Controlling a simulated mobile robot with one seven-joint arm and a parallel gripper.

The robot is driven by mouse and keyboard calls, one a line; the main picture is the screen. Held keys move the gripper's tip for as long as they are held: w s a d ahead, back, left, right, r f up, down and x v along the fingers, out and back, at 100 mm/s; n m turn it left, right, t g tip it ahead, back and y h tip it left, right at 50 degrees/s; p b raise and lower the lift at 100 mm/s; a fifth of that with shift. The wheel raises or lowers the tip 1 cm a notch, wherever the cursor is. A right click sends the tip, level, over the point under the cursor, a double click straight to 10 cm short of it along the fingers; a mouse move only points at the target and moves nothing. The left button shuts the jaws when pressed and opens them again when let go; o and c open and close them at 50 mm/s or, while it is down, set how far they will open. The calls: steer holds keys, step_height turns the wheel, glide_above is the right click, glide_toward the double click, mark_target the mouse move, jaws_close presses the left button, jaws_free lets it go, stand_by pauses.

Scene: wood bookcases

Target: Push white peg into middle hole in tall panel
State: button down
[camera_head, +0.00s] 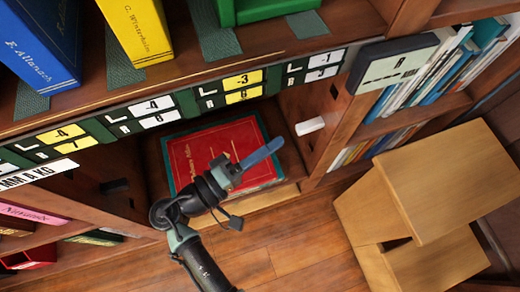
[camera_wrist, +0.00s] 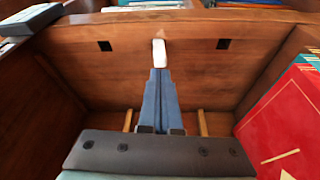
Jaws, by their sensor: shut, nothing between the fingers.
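The white peg (camera_head: 310,126) sticks out of the tall wood panel (camera_head: 322,105) at the right side of the compartment. The head view shows a small gap between tips and peg. The middle hole itself is hidden by the peg.
A red book (camera_head: 215,150) lies flat on the compartment floor under my gripper. A wooden step stool (camera_head: 440,180) stands at the right. A shelf edge with number labels (camera_head: 243,88) runs above, and a grey-green label box (camera_head: 393,62) juts out at the upper right.

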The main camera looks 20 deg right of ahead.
mark_target(297, 131)
steer(key=shift+x, duration=1.65)
steer(key=shift+d, duration=0.35)
steer(key=shift+a, duration=0.1)
steer(key=shift+a, duration=1.45)
steer(key=shift+a, duration=0.1)
